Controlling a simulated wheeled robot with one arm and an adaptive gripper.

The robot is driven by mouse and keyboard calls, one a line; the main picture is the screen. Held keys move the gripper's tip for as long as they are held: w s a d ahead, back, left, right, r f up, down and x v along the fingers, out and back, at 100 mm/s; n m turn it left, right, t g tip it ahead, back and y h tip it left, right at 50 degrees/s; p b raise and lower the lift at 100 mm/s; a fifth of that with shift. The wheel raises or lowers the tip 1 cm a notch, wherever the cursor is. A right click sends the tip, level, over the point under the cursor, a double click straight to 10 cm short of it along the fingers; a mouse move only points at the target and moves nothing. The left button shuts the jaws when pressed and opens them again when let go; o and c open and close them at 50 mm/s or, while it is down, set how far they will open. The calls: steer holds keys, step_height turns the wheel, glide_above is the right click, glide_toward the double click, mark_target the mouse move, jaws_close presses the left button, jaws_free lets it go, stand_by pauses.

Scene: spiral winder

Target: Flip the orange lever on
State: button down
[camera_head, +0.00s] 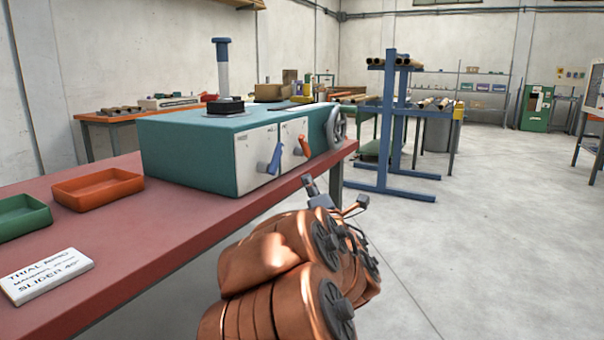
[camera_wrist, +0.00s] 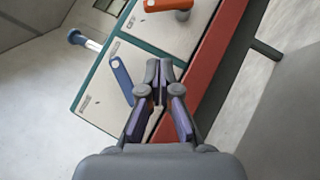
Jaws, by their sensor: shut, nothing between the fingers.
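The orange lever (camera_head: 302,146) is on the white front panel of a teal machine box (camera_head: 190,150), right of a blue lever (camera_head: 272,160). In the wrist view the orange lever (camera_wrist: 166,5) shows at the top edge, partly cut off, and the blue lever (camera_wrist: 121,79) lies left of the fingertips. My gripper (camera_wrist: 157,68) is shut and empty, with its tips in front of the panel, nearer in the picture to the blue lever. In the head view my gripper (camera_head: 309,183) is low in front of the box, below the orange lever, and partly hidden by my arm.
The box stands on a red table (camera_head: 120,225) with an orange tray (camera_head: 98,189), a green tray (camera_head: 22,218) and a label block (camera_head: 47,274). A handwheel (camera_head: 336,125) is on the box's right end. A blue rack (camera_head: 388,130) stands behind. Floor at right is clear.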

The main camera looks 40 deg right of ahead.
steer(key=shift+s+a+f+n+t+y+b, duration=0.1)
steer(key=shift+f+n+t+y+b, duration=0.35)
steer(key=shift+n, duration=0.45)
steer(key=shift+r+p, duration=0.1)
steer(key=shift+p, duration=0.25)
steer(key=p, duration=0.9)
glide_toward(302, 150)
steer(key=w+a+r, duration=0.2)
steer(key=w+r, duration=0.1)
steer(key=w, duration=0.2)
steer(key=shift+w+d+r+b, duration=0.15)
steer(key=shift+d+r+b, duration=0.2)
steer(key=shift+d+r, duration=0.7)
steer(key=shift+d+f, duration=0.1)
steer(key=shift+d, duration=0.15)
